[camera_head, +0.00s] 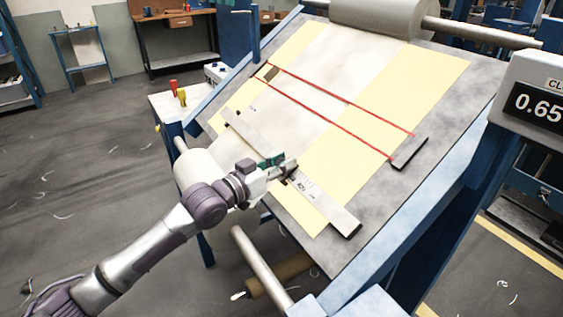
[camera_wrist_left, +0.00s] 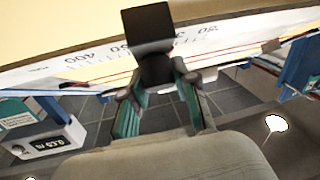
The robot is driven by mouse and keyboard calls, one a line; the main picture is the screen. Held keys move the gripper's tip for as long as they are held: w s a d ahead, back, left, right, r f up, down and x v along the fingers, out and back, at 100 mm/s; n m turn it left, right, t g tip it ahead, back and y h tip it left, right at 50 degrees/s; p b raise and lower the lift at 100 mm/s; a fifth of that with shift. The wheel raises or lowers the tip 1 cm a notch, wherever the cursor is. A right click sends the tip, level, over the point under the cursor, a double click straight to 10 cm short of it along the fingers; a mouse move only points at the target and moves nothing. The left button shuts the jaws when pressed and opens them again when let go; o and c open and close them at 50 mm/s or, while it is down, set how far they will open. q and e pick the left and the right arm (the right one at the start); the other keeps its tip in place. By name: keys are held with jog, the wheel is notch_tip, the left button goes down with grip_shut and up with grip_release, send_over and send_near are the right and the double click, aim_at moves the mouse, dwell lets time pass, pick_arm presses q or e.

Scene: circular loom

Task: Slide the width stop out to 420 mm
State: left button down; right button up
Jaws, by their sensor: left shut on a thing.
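The width stop (camera_wrist_left: 148,28) is a dark block on the pale ruler bar (camera_head: 325,208) that lies across the sloping table. My left gripper (camera_head: 286,172) is at the middle of this bar, shut on the stop. In the left wrist view, the stop sits between the gripper's green-padded fingers (camera_wrist_left: 158,82). The bar's printed scale (camera_wrist_left: 95,55) shows there, with 400 readable at the left and what looks like 250 at the right. The stop covers the marks between them, so its exact setting is hidden. My right gripper is not in view.
Two red lines (camera_head: 335,100) cross the cream sheet (camera_head: 420,85) toward a dark-edged plate (camera_head: 408,152). A display box (camera_head: 535,100) reading 0.65 stands at the right. A roller (camera_head: 262,265) lies below the table's front edge. Red and yellow handled tools (camera_head: 178,92) stand at the left.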

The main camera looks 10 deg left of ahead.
pick_arm(q)
jog(key=s+d+p, duration=0.7)
jog(key=shift+r, duration=0.1)
jog(key=shift+s+d, duration=0.15)
jog(key=shift+d, duration=0.05)
jog(key=shift+f, duration=0.25)
jog(key=c, duration=1)
grip_release()
jog(key=shift+o, duration=0.8)
jog(key=shift+r, duration=0.15)
jog(key=v, duration=1.2)
